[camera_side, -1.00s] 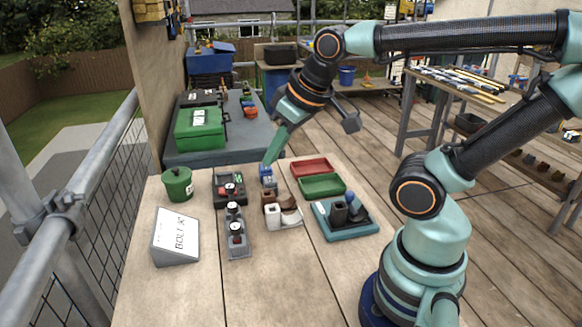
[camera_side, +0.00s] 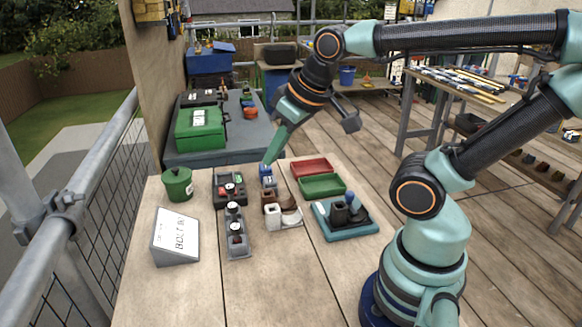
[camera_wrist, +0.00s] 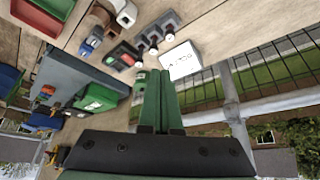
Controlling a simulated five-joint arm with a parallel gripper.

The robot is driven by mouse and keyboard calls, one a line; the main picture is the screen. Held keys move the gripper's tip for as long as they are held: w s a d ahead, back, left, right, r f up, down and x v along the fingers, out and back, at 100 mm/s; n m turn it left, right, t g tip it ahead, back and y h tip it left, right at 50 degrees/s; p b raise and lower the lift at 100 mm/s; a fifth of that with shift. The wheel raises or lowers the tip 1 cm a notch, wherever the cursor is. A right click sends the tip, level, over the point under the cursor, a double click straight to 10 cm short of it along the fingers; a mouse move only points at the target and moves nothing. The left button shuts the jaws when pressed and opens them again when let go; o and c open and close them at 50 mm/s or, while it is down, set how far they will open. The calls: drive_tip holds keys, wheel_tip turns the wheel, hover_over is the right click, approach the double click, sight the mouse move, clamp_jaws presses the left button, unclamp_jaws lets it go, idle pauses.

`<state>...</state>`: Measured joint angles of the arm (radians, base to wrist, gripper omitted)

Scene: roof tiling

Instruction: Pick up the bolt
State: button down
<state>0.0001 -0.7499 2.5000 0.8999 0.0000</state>
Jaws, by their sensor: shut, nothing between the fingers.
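My gripper (camera_side: 268,160) is shut and empty, with its fingers pointing down at the far edge of the workbench, just above or behind a small blue piece (camera_side: 266,174). In the wrist view my gripper's green fingers (camera_wrist: 158,75) lie side by side. I cannot make out a bolt for certain in either view. A grey slanted sign (camera_side: 175,237) at the front left carries lettering that seems to begin with "BOL". A dark tray (camera_side: 229,202) holds small red and green parts.
A green lidded pot (camera_side: 177,185) stands at the left. Brown blocks (camera_side: 268,196) and a white cup (camera_side: 273,221) stand mid-bench. Red (camera_side: 311,167) and green trays (camera_side: 322,185) and a teal tray (camera_side: 330,236) with dark pieces lie to the right. The front of the bench is clear.

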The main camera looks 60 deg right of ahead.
idle(0.3)
drive_tip(key=c, duration=0.5)
unclamp_jaws()
